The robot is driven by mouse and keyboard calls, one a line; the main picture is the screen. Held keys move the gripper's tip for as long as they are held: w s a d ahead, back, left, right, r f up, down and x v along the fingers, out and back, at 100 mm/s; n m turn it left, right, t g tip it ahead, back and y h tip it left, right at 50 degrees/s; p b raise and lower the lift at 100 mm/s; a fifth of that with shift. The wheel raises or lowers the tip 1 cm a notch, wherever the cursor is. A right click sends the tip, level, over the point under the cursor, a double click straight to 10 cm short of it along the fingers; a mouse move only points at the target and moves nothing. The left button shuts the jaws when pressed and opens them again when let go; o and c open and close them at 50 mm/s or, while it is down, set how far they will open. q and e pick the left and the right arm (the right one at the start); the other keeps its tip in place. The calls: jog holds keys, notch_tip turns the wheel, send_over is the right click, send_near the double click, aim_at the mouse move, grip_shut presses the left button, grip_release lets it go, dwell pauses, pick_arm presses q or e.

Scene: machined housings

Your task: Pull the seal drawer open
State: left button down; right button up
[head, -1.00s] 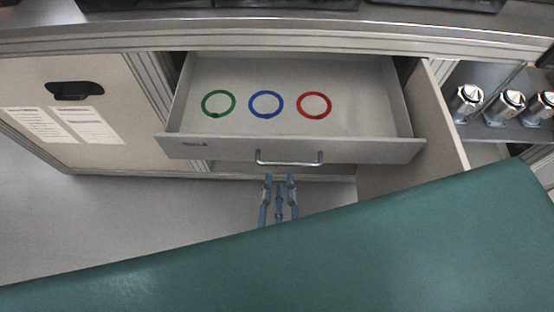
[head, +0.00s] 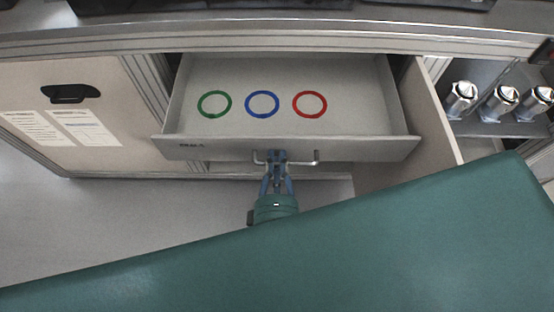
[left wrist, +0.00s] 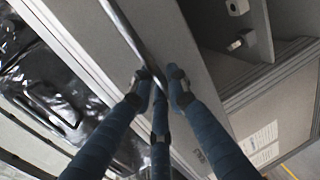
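The seal drawer (head: 350,148) stands well out of the cabinet in the head view. A green ring (head: 200,109), a blue ring (head: 249,108) and a red ring (head: 297,108) lie flat on its floor. Its silver bar handle (head: 303,163) is on the front panel and shows in the left wrist view (left wrist: 128,30). My left gripper (head: 276,156) is at the left part of this handle. Its fingers are drawn together around the bar, also in the left wrist view (left wrist: 161,78); full contact is hard to see. My right gripper is not in view.
A closed cabinet door (head: 60,130) with papers is at the left. Several metal housings (head: 505,97) stand on a shelf at the right. Floor (head: 130,220) is clear at lower left.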

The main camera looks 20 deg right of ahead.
pick_arm(q)
jog(key=s, duration=0.2)
jog(key=s+a, duration=0.1)
jog(key=shift+s+f, duration=0.1)
jog(key=shift+s, duration=0.25)
jog(key=c, duration=1.7)
grip_release()
jog(key=shift+c, duration=0.2)
jog(key=v, duration=0.7)
jog(key=shift+s, duration=0.2)
